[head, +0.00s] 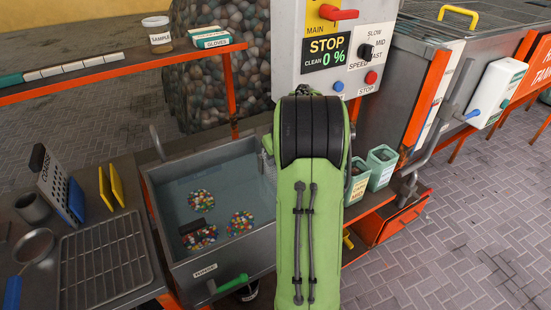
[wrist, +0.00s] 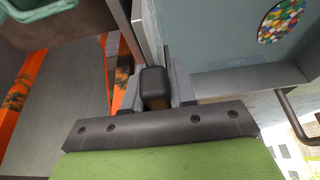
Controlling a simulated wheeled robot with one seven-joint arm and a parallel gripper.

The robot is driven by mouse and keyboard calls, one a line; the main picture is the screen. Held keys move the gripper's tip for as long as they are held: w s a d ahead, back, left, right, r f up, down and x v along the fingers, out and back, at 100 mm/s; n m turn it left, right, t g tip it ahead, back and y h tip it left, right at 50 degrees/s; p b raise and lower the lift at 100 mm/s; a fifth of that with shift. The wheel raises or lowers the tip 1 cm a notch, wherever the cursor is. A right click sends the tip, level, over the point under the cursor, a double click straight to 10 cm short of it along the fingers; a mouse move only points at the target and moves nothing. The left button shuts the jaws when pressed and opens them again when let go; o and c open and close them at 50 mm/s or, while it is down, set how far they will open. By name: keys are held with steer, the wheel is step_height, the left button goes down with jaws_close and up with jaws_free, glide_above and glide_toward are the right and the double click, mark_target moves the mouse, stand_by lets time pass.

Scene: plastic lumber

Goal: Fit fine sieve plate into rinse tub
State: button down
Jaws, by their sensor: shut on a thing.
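The rinse tub (head: 225,272) is a grey metal tub of water, left of my arm in the head view; its wall also shows in the wrist view (wrist: 250,80). My gripper (wrist: 155,98) is at the tub's wall, shut on a dark block-like grip (wrist: 153,80), which seems to belong to the fine sieve plate. The plate is almost edge-on in the wrist view. A pale, finely speckled strip beside my arm in the head view may be its face. My arm hides the gripper there, and I cannot tell whether the plate is seated.
A plate marked COARSE (head: 50,175) stands in a rack at left, beside yellow plates (head: 117,185). A wire rack (head: 105,260) lies in front. Two small bins (head: 381,165) stand right of my arm.

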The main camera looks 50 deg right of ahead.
step_height(320, 180, up, 19)
steer(key=p, duration=1.5)
steer(key=shift+f, duration=0.2)
